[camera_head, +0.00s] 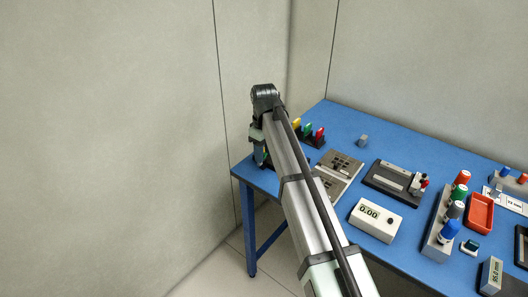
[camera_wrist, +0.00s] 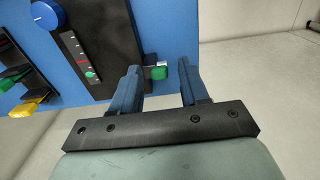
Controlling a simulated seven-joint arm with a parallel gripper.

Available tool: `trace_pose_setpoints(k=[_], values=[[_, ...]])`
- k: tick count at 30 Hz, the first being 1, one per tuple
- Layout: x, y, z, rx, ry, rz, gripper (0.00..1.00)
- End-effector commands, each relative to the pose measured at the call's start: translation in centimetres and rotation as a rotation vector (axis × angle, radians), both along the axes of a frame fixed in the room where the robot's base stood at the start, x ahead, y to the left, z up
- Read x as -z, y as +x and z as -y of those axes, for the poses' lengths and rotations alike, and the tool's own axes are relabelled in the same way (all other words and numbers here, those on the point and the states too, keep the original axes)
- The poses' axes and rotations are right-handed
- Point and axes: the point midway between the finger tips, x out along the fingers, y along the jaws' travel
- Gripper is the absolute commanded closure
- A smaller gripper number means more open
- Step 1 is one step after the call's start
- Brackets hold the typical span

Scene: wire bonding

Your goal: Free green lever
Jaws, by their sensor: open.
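In the wrist view, a green-tipped lever (camera_wrist: 158,72) sticks out from the side of a black panel (camera_wrist: 98,35). My gripper (camera_wrist: 158,67) is open, with one blue finger on each side of the green tip. I see a gap on the right side of the tip; on the left I cannot tell whether the finger touches the lever. In the head view my gripper (camera_head: 260,155) is at the table's far left corner, and my arm hides most of the panel there.
Beside the panel is a black block with yellow (camera_wrist: 24,108), green (camera_wrist: 14,78) and red levers; its red lever shows in the head view (camera_head: 319,132). The panel carries a blue knob (camera_wrist: 46,14). A grey cube (camera_head: 363,140) and a display box (camera_head: 375,219) stand on the blue table.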

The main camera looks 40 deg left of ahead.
Motion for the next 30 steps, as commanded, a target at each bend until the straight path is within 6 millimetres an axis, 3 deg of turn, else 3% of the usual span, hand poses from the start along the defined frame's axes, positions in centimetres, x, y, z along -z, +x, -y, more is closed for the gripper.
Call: trace_pose_setpoints(k=[9,23,30], values=[[0.16,0.00,0.00,0.000,0.000,0.000,0.56],[0.14,0.00,0.00,0.000,0.000,0.000,1.00],[0.11,0.05,-0.29,-0.001,-0.019,-0.001,1.00]])
